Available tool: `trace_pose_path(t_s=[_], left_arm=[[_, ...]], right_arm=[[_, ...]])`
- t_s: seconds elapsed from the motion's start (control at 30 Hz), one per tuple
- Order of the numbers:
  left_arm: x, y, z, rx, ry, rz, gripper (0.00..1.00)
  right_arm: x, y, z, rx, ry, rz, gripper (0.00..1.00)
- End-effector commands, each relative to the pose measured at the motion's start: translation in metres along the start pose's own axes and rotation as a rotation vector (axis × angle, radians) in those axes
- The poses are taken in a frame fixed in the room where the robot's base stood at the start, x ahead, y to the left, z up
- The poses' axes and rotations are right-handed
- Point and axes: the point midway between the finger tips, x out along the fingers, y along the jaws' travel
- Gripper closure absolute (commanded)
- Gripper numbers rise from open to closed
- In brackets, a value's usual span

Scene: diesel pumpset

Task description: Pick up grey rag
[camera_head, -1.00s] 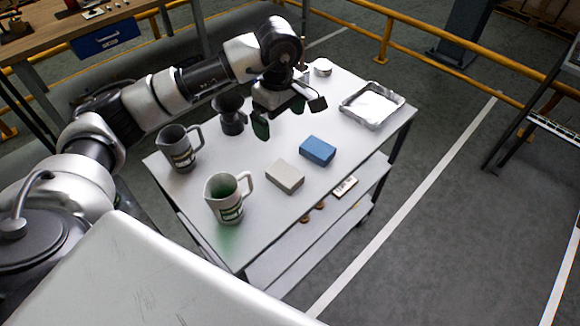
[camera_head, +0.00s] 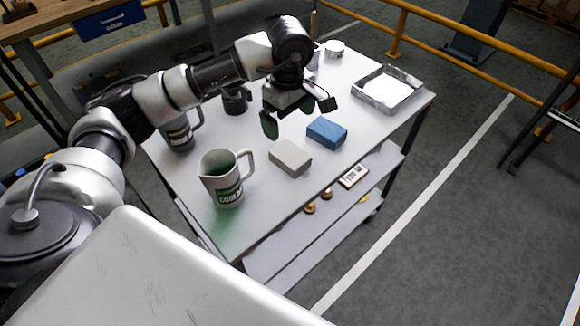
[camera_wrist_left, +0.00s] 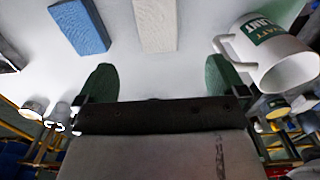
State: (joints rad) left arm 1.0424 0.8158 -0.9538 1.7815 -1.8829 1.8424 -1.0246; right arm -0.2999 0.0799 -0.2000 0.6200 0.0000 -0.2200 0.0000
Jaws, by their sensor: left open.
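The grey rag (camera_head: 290,158) is a folded, light grey block lying flat on the white cart top. A similar blue folded rag (camera_head: 327,133) lies beside it, behind and to the right. My left gripper (camera_head: 290,114) is open and empty, with green fingertips, above the cart just behind the grey rag. In the left wrist view the grey rag (camera_wrist_left: 156,24) lies ahead, roughly centred between the open fingers (camera_wrist_left: 160,80), and apart from them. The blue rag (camera_wrist_left: 80,26) is left of it there. My right gripper is not in view.
A white jug (camera_head: 222,180) with a green label stands left of the grey rag; it also shows in the wrist view (camera_wrist_left: 268,52). A dark jug (camera_head: 180,132) and a metal tray (camera_head: 388,90) stand on the cart. The front right of the top is clear.

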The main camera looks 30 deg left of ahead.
Motion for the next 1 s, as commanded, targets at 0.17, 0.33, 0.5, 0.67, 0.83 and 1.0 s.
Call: trace_pose_path(t_s=[0.17,0.33,0.5,0.67,0.83,1.0], left_arm=[[0.019,0.0,0.0,0.0,0.0,-0.001,0.0],[0.043,-0.001,0.0,0.0,-0.002,-0.005,0.0],[0.065,0.0,0.0,-0.001,-0.001,-0.002,0.0],[0.075,0.001,0.0,0.0,-0.001,-0.003,0.0],[0.1,0.003,-0.001,-0.001,-0.002,-0.005,0.0],[0.119,0.004,-0.001,-0.001,-0.002,-0.001,0.0]], right_arm=[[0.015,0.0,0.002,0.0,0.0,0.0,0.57],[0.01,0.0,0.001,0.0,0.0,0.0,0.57],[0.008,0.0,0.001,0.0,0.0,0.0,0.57],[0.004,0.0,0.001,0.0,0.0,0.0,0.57],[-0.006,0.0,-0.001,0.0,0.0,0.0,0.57],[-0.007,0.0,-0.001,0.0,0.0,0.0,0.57]])
